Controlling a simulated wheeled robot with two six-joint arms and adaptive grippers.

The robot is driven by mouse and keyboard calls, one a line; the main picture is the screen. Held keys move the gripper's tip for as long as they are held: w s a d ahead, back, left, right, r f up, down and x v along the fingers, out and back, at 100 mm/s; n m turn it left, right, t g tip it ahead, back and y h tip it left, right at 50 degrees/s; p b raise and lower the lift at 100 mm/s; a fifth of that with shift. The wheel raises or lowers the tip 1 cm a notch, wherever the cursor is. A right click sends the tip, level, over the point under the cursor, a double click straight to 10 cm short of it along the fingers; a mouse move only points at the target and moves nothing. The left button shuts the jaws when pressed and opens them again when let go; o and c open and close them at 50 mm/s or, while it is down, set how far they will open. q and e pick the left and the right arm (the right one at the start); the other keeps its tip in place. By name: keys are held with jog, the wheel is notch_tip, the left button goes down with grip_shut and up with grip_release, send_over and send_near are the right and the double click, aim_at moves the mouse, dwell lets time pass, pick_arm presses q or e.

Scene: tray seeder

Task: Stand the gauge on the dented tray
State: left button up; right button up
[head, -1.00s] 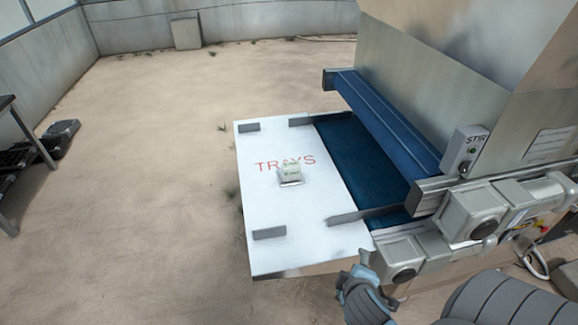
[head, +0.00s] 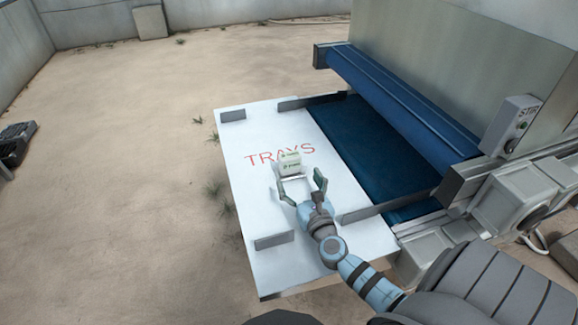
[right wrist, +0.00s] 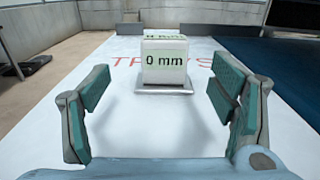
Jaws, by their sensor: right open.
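The gauge (head: 289,163) is a small white block with green print, standing upright on the white board marked TRAYS. In the right wrist view the gauge (right wrist: 165,60) reads "0 mm" and sits on a thin grey metal base plate (right wrist: 164,89). My right gripper (head: 299,181) is open, just in front of the gauge, with its fingertips to either side of the near edge and not touching it. The right wrist view shows its green finger pads wide apart with the gauge centred beyond them. No dented tray shows. My left gripper is not in view.
The white TRAYS board (head: 241,196) has low grey guides (head: 274,240) at its edges. A dark blue belt (head: 365,150) runs beside it under a blue roller bar (head: 400,100). The seeder's grey housing stands at the right. Dark trays (head: 15,142) lie on the floor at far left.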

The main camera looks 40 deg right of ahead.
aim_at(292, 161)
jog(key=x, duration=0.6)
jog(key=b+x, duration=0.1)
jog(key=x, duration=0.2)
jog(key=shift+s+d+r, duration=0.1)
jog(key=shift+d+r, duration=0.05)
jog(key=shift+d, duration=0.2)
jog(key=shift+s+r, duration=0.1)
jog(key=c, duration=1.4)
